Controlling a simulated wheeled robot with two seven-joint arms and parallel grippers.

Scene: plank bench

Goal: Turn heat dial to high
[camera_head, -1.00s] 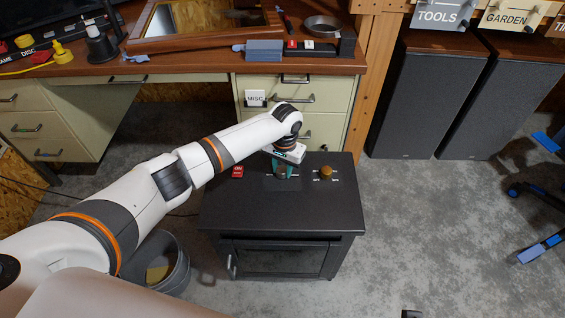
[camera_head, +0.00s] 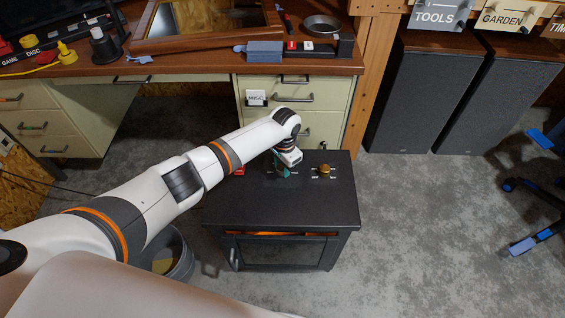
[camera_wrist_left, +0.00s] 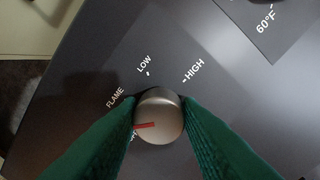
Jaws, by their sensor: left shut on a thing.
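The black heater cabinet (camera_head: 230,211) stands on the floor in the head view. A silver round dial (camera_wrist_left: 158,115) on its top shows in the wrist view, with "FLAME", "LOW" and "HIGH" printed around it. Its red mark points left, near a label partly hidden by a finger, not at "HIGH". My left gripper (camera_head: 284,171) has green fingers on both sides of this dial, shut on it; they also fill the lower wrist view (camera_wrist_left: 162,122). A second, brass-coloured dial (camera_head: 323,171) sits to the right. My right gripper is out of view.
A red switch (camera_head: 239,169) is on the cabinet top, left of the gripper and partly hidden by my arm. A desk (camera_head: 200,70) stands behind, tall dark speakers (camera_head: 412,100) to the right, and a bucket (camera_head: 177,258) left of the cabinet.

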